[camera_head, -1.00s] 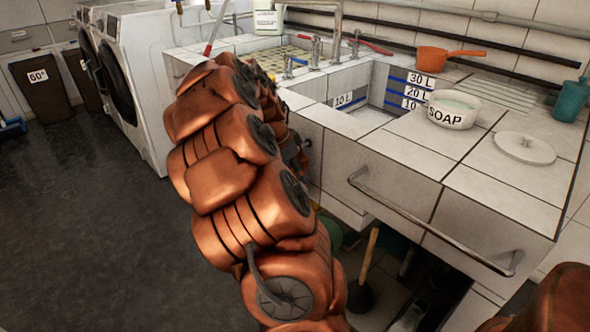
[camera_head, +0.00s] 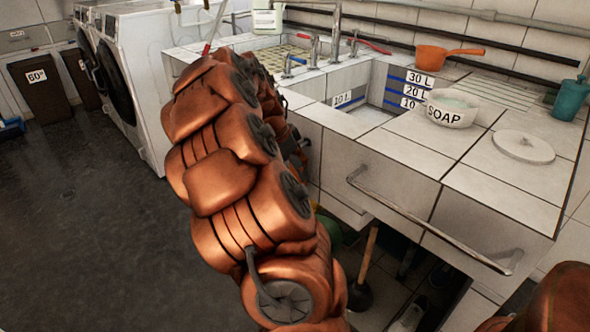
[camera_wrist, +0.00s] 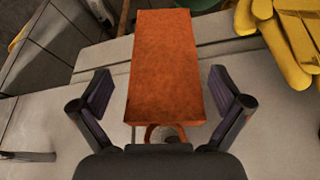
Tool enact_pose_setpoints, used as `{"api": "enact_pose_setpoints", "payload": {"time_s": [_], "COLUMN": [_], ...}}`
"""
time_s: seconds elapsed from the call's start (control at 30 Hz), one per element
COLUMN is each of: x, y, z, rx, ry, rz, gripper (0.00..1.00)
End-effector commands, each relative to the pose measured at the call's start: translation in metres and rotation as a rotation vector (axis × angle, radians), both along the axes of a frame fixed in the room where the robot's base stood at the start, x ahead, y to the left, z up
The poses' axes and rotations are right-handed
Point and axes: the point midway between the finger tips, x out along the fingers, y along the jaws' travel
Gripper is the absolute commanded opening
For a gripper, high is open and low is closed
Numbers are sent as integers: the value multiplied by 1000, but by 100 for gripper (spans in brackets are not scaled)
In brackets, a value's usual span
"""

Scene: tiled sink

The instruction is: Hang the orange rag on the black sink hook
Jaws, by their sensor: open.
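The orange rag (camera_wrist: 165,65) fills the middle of the wrist view as a long flat strip, with an orange loop (camera_wrist: 152,134) at its near end. My gripper (camera_wrist: 160,94) is open, with one finger on each side of the rag's near part and visible gaps between fingers and cloth. A small dark shape shows by the loop; I cannot tell whether it is the black sink hook. In the head view my copper arm reaches toward the sink front and hides my gripper, the rag and any hook there.
Yellow gloves (camera_wrist: 288,35) lie at the upper right of the wrist view. A dark bar (camera_wrist: 28,156) shows at its lower left. In the head view, the counter holds a soap bowl (camera_head: 452,108), a lid (camera_head: 523,146) and an orange pan (camera_head: 431,57). A metal rail (camera_head: 425,222) crosses the front.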

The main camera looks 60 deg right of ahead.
Motion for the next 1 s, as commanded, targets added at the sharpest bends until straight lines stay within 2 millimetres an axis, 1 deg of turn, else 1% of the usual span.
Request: {"api": "enact_pose_setpoints", "payload": {"time_s": [0.03,0.2,0.4,0.5,0.7,1.0], "x": [3,13,21,23,25,25], "y": [3,15,27,31,35,38], "z": [10,42,74,85,96,100], "rx": [-3,-7,-9,-8,-7,-5], "ry": [-3,-8,-10,-8,-6,-6], "rz": [2,10,11,10,8,15], "gripper": [100,100,100,100,100,100]}}
